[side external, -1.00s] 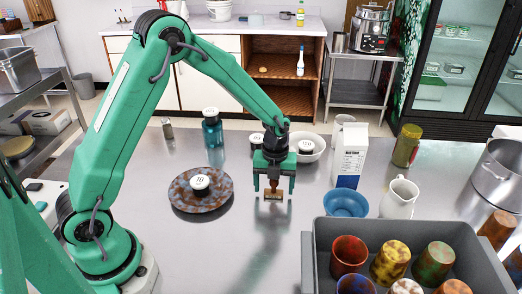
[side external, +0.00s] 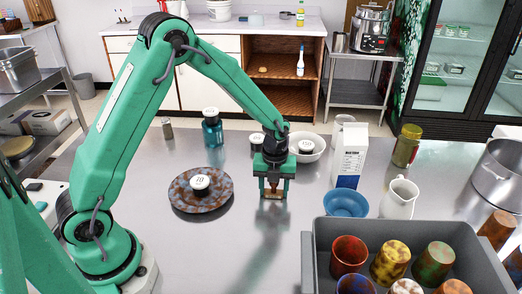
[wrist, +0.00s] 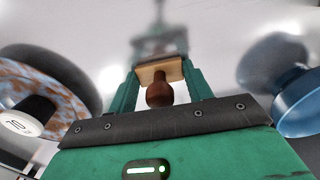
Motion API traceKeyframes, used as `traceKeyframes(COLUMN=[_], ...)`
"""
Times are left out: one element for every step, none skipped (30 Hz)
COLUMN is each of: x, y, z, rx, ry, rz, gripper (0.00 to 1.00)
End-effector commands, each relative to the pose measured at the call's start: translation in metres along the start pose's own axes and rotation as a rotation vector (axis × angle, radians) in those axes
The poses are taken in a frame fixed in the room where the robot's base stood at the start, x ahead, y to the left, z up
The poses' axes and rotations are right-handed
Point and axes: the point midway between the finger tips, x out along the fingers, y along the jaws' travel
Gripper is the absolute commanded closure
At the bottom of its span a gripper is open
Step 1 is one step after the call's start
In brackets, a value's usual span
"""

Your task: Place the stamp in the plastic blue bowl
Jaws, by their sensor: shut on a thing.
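The stamp (wrist: 160,88) has a dark brown rounded wooden handle and a lighter block. It is between the fingers of my gripper (side external: 272,192), which is shut on it. In the side view the stamp (side external: 272,193) shows low between the fingertips, close to the steel table; I cannot tell whether it touches the table. The blue bowl (side external: 346,204) stands to the right of my gripper, apart from it, and looks empty. In the wrist view the blue bowl (wrist: 285,85) is at the right edge.
A mottled plate (side external: 190,203) with a white-topped item (side external: 200,182) is left of my gripper. A milk carton (side external: 348,162) and a white pitcher (side external: 399,198) stand near the bowl. A grey crate of cups (side external: 312,262) is in front. A white bowl (side external: 318,155) is behind.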

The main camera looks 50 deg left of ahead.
Motion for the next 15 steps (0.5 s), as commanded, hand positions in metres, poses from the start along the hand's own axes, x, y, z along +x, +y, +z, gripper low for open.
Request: traceKeyframes(x=[0.0,0.0,0.0,0.0,0.0,-0.001,-0.001,-0.002,-0.004,-0.005,-0.007,-0.009,-0.012,-0.014,-0.018], y=[0.0,0.0,0.0,0.0,0.0,0.0,0.0,0.0,0.0,0.0,0.0,-0.001,-0.001,-0.001,0.0], z=[0.0,0.0,0.0,0.0,0.0,0.0,0.0,0.0,0.0,0.0,0.0,0.001,0.001,0.001,0.0], rx=[0.0,0.0,0.0,0.0,0.0,0.0,0.0,0.0,0.0,0.0,0.0,0.0,0.0,0.0,0.0], ry=[0.0,0.0,0.0,0.0,0.0,0.0,0.0,-0.001,-0.001,-0.001,-0.001,-0.002,-0.002,-0.002,-0.002], rz=[0.0,0.0,0.0,0.0,0.0,0.0,0.0,-0.001,-0.001,-0.001,-0.001,-0.002,-0.002,-0.002,-0.002], gripper=[0.76,0.76,0.76,0.76,0.76,0.76,0.76,0.76,0.76,0.76,0.76,0.76,0.76,0.76,0.76])
